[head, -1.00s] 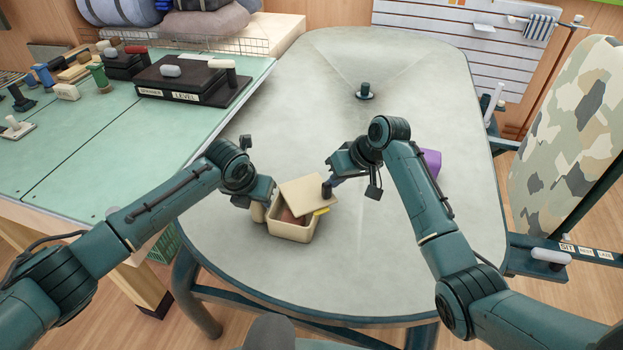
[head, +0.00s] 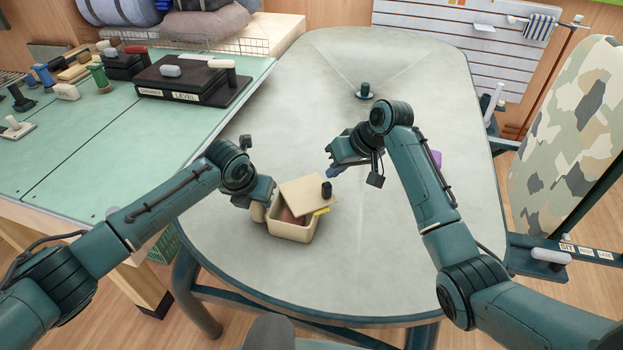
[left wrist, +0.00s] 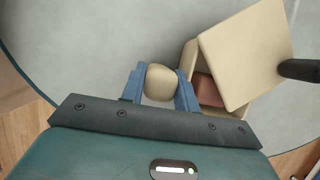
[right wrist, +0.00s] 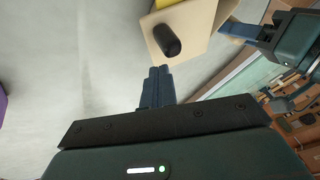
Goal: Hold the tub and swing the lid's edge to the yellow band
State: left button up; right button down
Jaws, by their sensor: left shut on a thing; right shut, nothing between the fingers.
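The cream tub (head: 291,232) stands on the grey table, with something reddish-brown inside. Its square cream lid (head: 305,192) sits turned at an angle across the top, leaving part of the opening uncovered. A dark upright knob (head: 327,189) stands near the lid's right corner. The yellow band (head: 321,211) shows on the tub's right side, beside the lid's edge. My left gripper (left wrist: 160,90) is shut on the tub's rounded side handle (left wrist: 161,83). My right gripper (head: 331,173) is shut and empty, apart from the knob, which also shows in the right wrist view (right wrist: 167,40).
A purple object (head: 436,159) lies behind my right arm. A small dark fixture (head: 365,91) stands at the table's back. A green bench (head: 90,130) with tools and a black case (head: 190,80) is at the left.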

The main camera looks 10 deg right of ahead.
pick_arm(q)
jog(key=shift+s+f, duration=0.2)
jog(key=shift+f, duration=0.15)
pick_arm(e)
jog(key=r, duration=0.2)
jog(key=w+r, duration=0.1)
jog(key=shift+r, duration=0.4)
pick_arm(q)
jog(key=shift+a, duration=0.1)
jog(key=o, duration=1.2)
jog(key=shift+w+r, duration=0.15)
jog(key=shift+r, duration=0.05)
jog(key=shift+c, duration=0.2)
jog(key=shift+r, duration=0.15)
